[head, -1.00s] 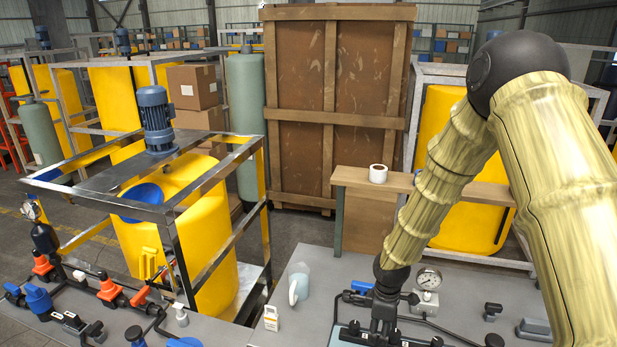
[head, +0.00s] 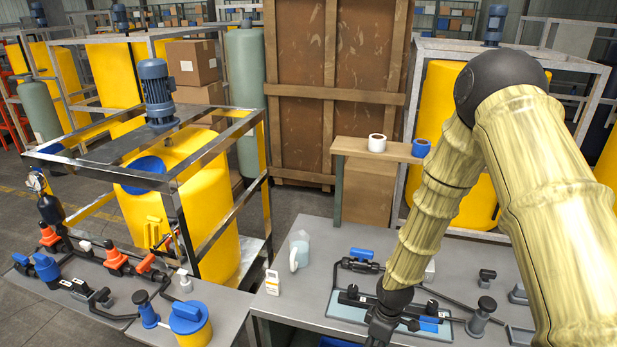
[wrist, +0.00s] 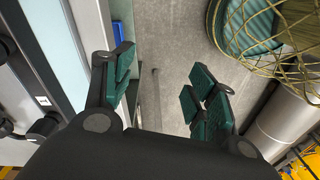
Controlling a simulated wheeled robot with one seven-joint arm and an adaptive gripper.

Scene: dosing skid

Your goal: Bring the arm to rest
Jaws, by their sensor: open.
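My arm comes in from the right of the head view and bends down over the grey bench (head: 300,312). My gripper (head: 383,330) is near the bench's front edge, low in that picture, its tips not clearly seen. In the wrist view my gripper (wrist: 163,92) is open, its green-padded fingers wide apart. Nothing is between them but grey floor below.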

